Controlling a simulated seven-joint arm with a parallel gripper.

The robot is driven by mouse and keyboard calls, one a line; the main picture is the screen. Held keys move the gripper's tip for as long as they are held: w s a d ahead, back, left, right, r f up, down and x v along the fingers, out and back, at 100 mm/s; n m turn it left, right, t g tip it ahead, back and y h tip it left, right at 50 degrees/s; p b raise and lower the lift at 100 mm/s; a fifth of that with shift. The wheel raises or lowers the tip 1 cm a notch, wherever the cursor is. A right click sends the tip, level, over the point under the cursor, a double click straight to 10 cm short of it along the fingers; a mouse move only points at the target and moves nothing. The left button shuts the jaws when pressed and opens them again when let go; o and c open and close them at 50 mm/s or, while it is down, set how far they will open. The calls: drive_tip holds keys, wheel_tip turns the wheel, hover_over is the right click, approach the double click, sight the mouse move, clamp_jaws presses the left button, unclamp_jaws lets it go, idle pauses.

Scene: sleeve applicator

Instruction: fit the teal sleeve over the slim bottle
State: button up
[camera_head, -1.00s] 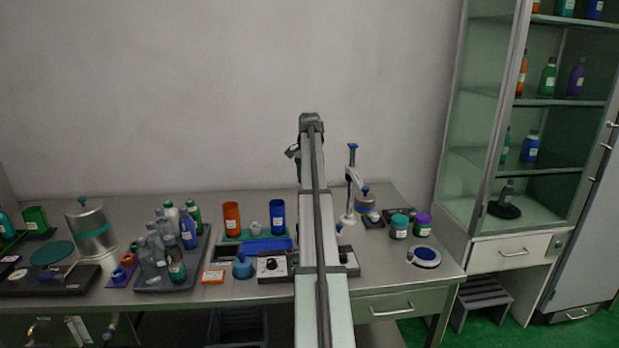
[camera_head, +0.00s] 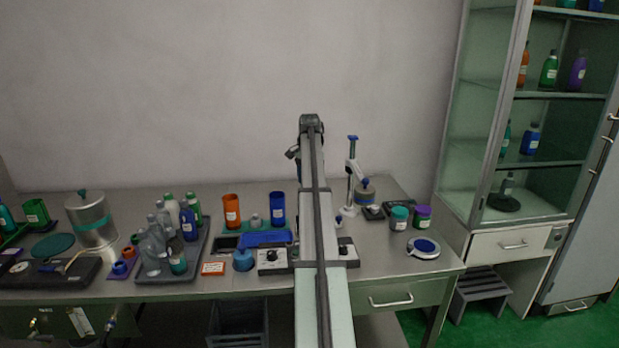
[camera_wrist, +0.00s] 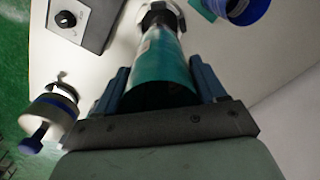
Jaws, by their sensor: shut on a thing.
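In the wrist view my gripper (camera_wrist: 158,88) is shut on a teal sleeve (camera_wrist: 165,66), with one blue finger on each side of it. The sleeve's near end is open and dark inside. Its far end points to a white round piece with a dark middle (camera_wrist: 160,12), and a pale strip, perhaps a label, shows on the sleeve. I cannot tell whether the slim bottle is inside or below the sleeve. In the head view my arm hides the gripper and the sleeve.
A blue-topped stand (camera_head: 352,185) is close on the right. Several bottles fill a grey tray (camera_head: 172,273) at left.

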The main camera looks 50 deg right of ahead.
drive_tip(key=shift+f, duration=2.5)
drive_tip(key=o, duration=1.1)
drive_tip(key=shift+r, duration=5.5)
